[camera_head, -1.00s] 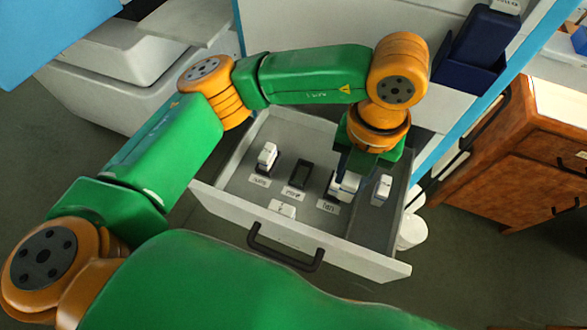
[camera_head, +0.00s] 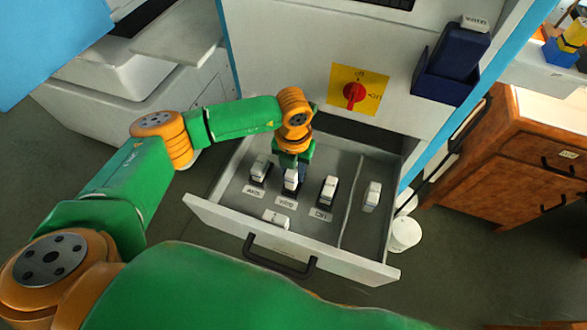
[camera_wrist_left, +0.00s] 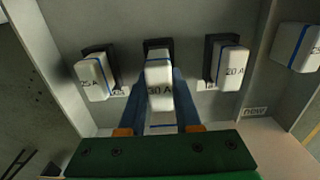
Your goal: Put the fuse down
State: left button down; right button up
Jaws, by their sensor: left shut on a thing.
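My left gripper (camera_head: 291,177) is shut on a white fuse (camera_head: 291,186) at the middle black holder of the open drawer. In the left wrist view this fuse (camera_wrist_left: 159,88) reads 30 A and stands between the blue fingers, in front of the middle holder (camera_wrist_left: 157,45). I cannot tell whether it is fully seated. A 25 A fuse (camera_wrist_left: 94,79) is at the left holder and a 20 A fuse (camera_wrist_left: 229,68) at the right holder. My right gripper is not in view.
The drawer (camera_head: 222,220) has a divider on the right, with another white fuse (camera_head: 371,196) beyond it. A white piece (camera_head: 277,218) lies near the drawer front. A red switch (camera_head: 354,93) and a dark blue bin (camera_head: 449,70) are on the cabinet above.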

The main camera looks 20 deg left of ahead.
pick_arm(q)
jog(key=shift+f+b, duration=0.6)
jog(key=shift+f, duration=0.05)
jog(key=c, duration=0.6)
grip_release()
jog(key=shift+r+p, duration=1.05)
jog(key=shift+r, duration=0.1)
notch_tip(320, 180, up, 11)
jog(key=b, duration=0.1)
